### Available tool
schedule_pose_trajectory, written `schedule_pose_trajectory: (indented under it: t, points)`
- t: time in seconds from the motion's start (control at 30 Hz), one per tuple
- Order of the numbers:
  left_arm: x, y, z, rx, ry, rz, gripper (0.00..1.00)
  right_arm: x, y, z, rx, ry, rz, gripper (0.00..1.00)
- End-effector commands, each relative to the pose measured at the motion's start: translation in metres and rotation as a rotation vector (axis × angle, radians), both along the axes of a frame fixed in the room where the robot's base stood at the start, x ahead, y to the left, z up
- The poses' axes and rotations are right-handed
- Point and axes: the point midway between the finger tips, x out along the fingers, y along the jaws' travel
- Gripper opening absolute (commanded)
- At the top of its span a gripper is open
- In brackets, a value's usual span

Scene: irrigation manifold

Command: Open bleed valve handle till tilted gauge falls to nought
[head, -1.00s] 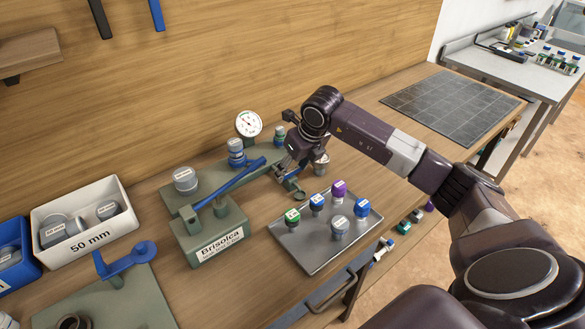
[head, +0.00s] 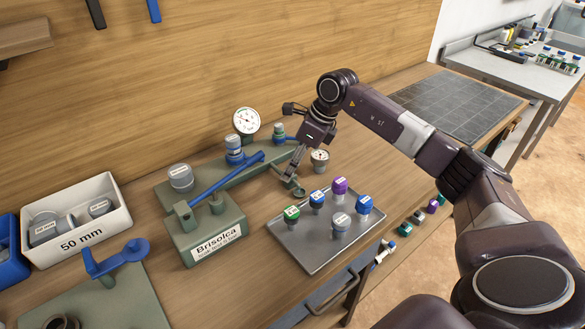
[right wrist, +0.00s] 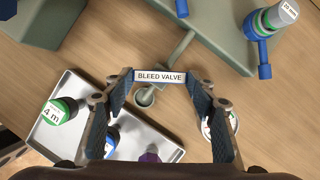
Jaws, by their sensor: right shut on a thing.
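The bleed valve handle (right wrist: 149,76) shows in the right wrist view as a bar with a white "BLEED VALVE" label, above a small grey cup. My right gripper (right wrist: 162,77) has a finger at each end of it and is shut on it. In the head view my right gripper (head: 289,180) reaches down at the right end of the green manifold. A small round gauge (head: 320,156) leans just right of the gripper; in the wrist view a finger partly hides it. A larger white dial (head: 246,121) stands behind the manifold. I cannot read either needle. My left gripper is out of view.
A grey tray (head: 288,243) with several coloured caps lies in front of the gripper. A green pump block (head: 205,235) labelled Brisolca with a blue lever (head: 232,178) stands to the left. A white 50 mm bin (head: 85,240) is farther left.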

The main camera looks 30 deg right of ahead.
Motion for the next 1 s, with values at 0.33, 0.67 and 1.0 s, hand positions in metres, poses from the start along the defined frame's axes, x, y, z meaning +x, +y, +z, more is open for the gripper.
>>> schedule_pose_trajectory:
  t: [0.33,0.67,1.0]
  points:
    - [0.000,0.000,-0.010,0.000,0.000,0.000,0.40,0.004,-0.003,0.001,0.002,-0.003,0.325,0.28]
    - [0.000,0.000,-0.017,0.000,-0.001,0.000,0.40,0.008,-0.004,0.002,0.002,-0.004,0.633,0.28]
    - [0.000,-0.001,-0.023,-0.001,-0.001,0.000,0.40,0.010,-0.004,0.001,0.000,-0.004,0.879,0.28]
